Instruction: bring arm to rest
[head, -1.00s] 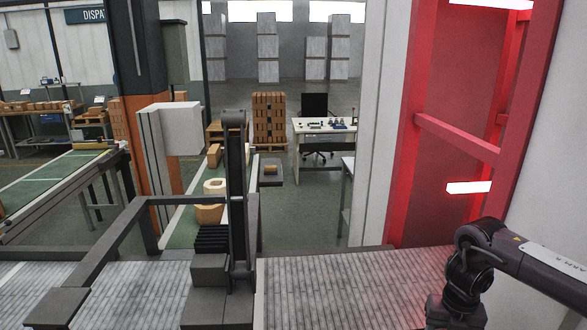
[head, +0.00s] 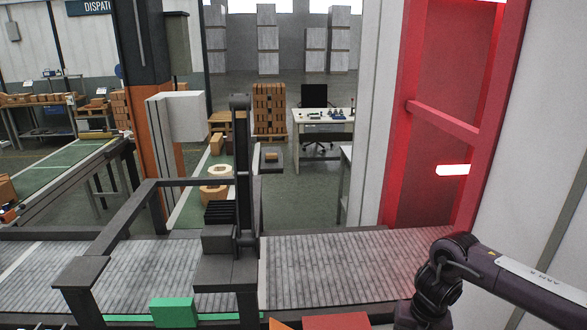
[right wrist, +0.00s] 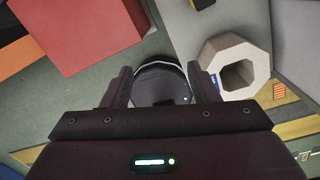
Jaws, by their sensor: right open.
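My right arm (head: 490,272) comes in from the right in the head view, its dark elbow low at the right end of the roller conveyor; its gripper is below the picture. In the right wrist view my right gripper (right wrist: 160,74) is open, with its two dark fingers apart. A dark round thing with a pale rim (right wrist: 160,88) shows between and beyond the fingers; I cannot tell what it is or whether it touches them. No object is seen gripped. My left arm and gripper are not in view.
A grey roller conveyor (head: 345,262) crosses in front, with a dark frame (head: 243,180) over it. A green block (head: 173,312) and a red surface (head: 335,322) show at the bottom. The right wrist view shows a red box (right wrist: 88,40) and a pale octagonal ring (right wrist: 208,63).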

